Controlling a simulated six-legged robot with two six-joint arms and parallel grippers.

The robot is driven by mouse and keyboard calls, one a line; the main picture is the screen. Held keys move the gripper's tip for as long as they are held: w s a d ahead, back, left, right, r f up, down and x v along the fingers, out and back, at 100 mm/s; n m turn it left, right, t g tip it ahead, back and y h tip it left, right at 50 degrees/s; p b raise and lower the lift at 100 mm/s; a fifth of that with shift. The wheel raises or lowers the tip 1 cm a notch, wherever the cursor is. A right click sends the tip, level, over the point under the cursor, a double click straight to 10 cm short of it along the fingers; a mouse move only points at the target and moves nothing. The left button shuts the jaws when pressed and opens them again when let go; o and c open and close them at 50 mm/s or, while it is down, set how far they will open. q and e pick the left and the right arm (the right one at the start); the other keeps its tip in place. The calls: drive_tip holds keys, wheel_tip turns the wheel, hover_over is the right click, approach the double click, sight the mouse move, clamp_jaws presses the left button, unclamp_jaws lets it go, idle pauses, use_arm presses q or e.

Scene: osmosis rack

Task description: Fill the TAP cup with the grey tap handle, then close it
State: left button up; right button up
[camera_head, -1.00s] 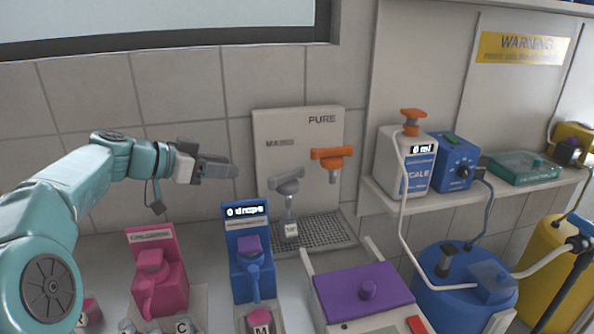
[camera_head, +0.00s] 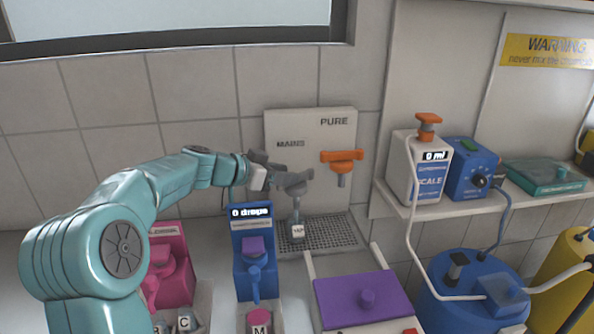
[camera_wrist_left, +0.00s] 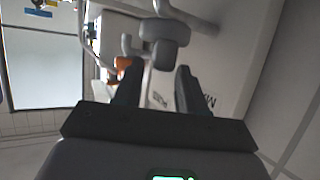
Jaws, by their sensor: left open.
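The grey tap handle (camera_head: 296,184) is on the white wall panel under the word MAINS. In the left wrist view the grey handle (camera_wrist_left: 165,35) is just beyond my fingertips, roughly in line with the gap between them. My left gripper (camera_head: 268,172) is open at the handle's left side. Its two dark fingers (camera_wrist_left: 158,78) are apart with no object clearly gripped; whether they touch the handle I cannot tell. The TAP cup (camera_head: 298,232) stands upright below the grey tap on the drain grid (camera_head: 335,232). Its inside is hidden. My right gripper is out of view.
The orange tap handle (camera_head: 341,157) is close to the right of the grey one. Blue dropper stand (camera_head: 252,270), reading 0 drops, and pink stand (camera_head: 172,262) are below my left arm. A purple-lidded box (camera_head: 362,298) is at front right. The scale (camera_head: 418,170) reads 0 ml.

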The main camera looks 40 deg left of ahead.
use_arm(q)
drive_tip(key=x, duration=0.4)
drive_tip(key=shift+w+p, duration=0.1)
drive_tip(key=shift+p, duration=0.25)
clamp_jaws()
drive_tip(key=n+y+b, duration=0.1)
drive_tip(key=b, duration=0.1)
drive_tip(key=shift+f+b, duration=0.3)
drive_tip(key=shift+b, duration=0.1)
drive_tip(key=shift+r+y, duration=0.1)
drive_tip(key=shift+y, duration=0.2)
drive_tip(key=shift+r+n, duration=0.15)
drive_tip(key=shift+n, duration=0.15)
unclamp_jaws()
